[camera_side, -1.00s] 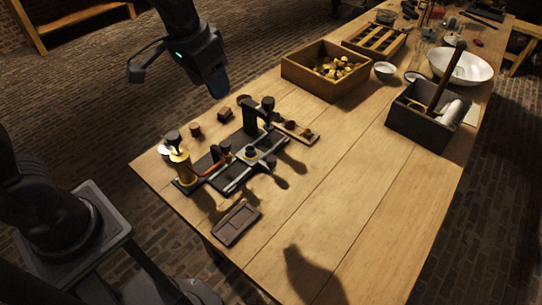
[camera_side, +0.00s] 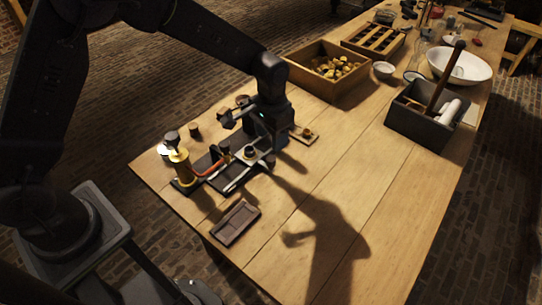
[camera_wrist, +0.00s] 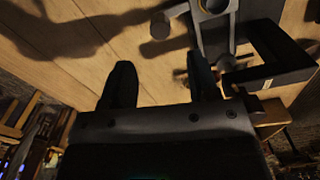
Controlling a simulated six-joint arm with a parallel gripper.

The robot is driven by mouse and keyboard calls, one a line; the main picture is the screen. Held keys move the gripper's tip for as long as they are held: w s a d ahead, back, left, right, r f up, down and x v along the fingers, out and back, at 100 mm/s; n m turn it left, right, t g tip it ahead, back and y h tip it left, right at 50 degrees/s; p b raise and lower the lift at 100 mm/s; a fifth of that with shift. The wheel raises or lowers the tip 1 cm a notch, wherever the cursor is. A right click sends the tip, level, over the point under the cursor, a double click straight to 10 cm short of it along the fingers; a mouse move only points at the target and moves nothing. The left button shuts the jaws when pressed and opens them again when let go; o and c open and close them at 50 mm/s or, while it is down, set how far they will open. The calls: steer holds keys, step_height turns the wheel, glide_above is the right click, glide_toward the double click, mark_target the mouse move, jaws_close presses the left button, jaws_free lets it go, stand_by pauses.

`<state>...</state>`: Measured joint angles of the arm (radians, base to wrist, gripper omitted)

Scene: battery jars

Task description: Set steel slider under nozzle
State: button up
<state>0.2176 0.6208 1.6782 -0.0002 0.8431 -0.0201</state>
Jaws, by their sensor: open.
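The rail fixture (camera_side: 232,178) lies on the near left of the table, with a light steel piece (camera_side: 249,152) carrying a dark-centred ring cup. I take this piece for the slider. In the wrist view the grey steel piece (camera_wrist: 218,40) and its ring are at the top, beyond my right finger. A black angled bracket (camera_wrist: 278,62), perhaps the nozzle's stand, is at right there. The nozzle itself cannot be made out. My gripper (camera_wrist: 162,84) is open and empty, its fingers wide apart. In the side view my gripper (camera_side: 247,120) is above the fixture's far end and hides the stand.
A dark tray (camera_side: 237,224) lies in front. A wooden box of brass pieces (camera_side: 328,72) and a dark tool box (camera_side: 428,115) stand farther back. The table's right front is clear.

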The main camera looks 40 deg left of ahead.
mark_target(271, 158)
step_height(271, 158, down, 8)
steer(key=shift+r, duration=0.1)
stand_by(0.4)
jaws_close()
stand_by(0.3)
